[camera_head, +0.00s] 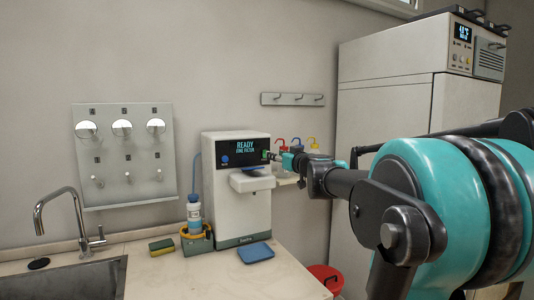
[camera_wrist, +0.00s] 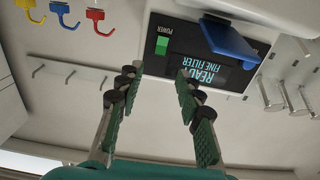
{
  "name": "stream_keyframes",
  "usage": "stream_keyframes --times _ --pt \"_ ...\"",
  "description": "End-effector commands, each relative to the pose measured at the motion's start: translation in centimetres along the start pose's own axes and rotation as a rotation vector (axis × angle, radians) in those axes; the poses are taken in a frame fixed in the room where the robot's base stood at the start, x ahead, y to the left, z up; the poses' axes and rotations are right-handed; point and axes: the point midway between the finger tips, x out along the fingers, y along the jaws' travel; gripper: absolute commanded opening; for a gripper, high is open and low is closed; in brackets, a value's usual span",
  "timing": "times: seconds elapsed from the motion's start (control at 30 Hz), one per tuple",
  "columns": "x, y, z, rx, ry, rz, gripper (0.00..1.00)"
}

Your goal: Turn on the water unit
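The water unit (camera_head: 236,205) is a white box on the counter, with a dark front panel whose display (camera_head: 247,147) reads READY FINE FILTER. In the wrist view, which looks upside down, the display (camera_wrist: 207,68) is lit and a green switch (camera_wrist: 161,46) sits beside the word POWER. My gripper (camera_head: 279,158) is at the panel's right end in the head view, close to the switch. In the wrist view my gripper's two green-padded fingers (camera_wrist: 158,78) are apart with nothing between them. Whether a fingertip touches the panel cannot be told.
A blue flap (camera_wrist: 228,40) juts out beside the panel. A blue tray (camera_head: 255,252), a sponge (camera_head: 162,246) and a bottle (camera_head: 194,215) are on the counter. A sink (camera_head: 75,277) lies left.

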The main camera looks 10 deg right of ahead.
Motion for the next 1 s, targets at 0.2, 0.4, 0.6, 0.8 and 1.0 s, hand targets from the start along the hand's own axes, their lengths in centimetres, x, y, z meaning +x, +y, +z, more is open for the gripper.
stream_keyframes --times 0.2,0.4,0.6,0.8,1.0 --pt "4.0 -0.1 0.0 -0.001 0.0 -0.002 0.36" --pt "6.6 0.0 0.0 -0.001 0.0 -0.001 0.36" --pt "7.8 -0.1 0.0 -0.001 0.0 -0.001 0.36" --pt "8.0 0.0 0.0 -0.001 0.0 0.0 0.36" --pt "8.0 0.0 0.0 -0.001 0.0 0.0 0.24"
